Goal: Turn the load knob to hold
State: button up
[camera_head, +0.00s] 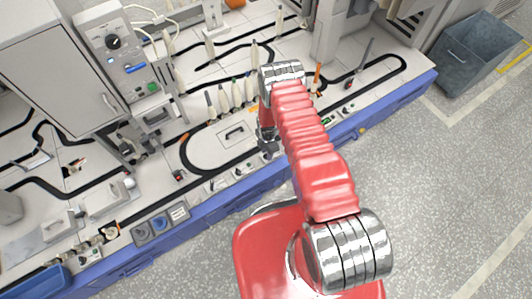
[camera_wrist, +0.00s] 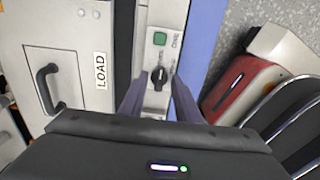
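The load knob (camera_wrist: 159,78) is a black rotary knob with a light pointer line, on a pale panel in the wrist view. Small lettering surrounds it, too small to read surely. My gripper (camera_wrist: 160,84) is open, with one dark finger on each side of the knob. I cannot tell whether the fingers touch it. In the head view my gripper (camera_head: 268,146) is over the front edge of the bench; the knob cannot be made out there.
In the head view, the bench has a blue front edge (camera_head: 232,200) and a row of bobbins (camera_head: 224,98). A grey bin (camera_head: 478,52) stands at right.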

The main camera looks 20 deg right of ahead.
grip_shut()
dwell(0.3)
